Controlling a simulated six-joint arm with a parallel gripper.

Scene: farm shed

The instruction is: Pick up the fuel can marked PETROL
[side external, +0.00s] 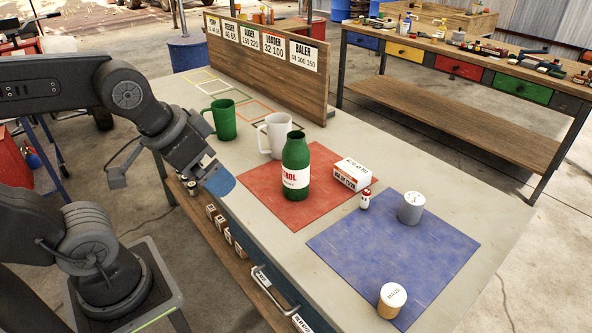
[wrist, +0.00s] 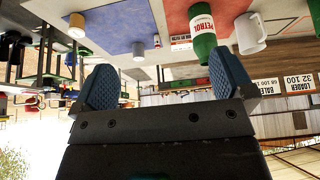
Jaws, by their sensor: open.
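The fuel can marked PETROL (side external: 295,161) is a green bottle-shaped can with a white label and red lettering. It stands upright on the red mat (side external: 258,184). In the wrist view, which is upside down, the can (wrist: 204,47) shows beyond my fingers with its label readable. My gripper (side external: 217,180) is at the near left edge of the bench, left of the can and apart from it. In the wrist view my gripper (wrist: 167,78) has its two blue fingers wide apart with nothing between them.
A white mug (side external: 273,137) stands close behind the can, with a green mug (side external: 222,121) farther back. A white box (side external: 351,173) and small red-and-white bottle (side external: 365,200) are to its right. A blue mat (side external: 372,250) carries a grey can (side external: 411,208) and a pale can (side external: 391,301).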

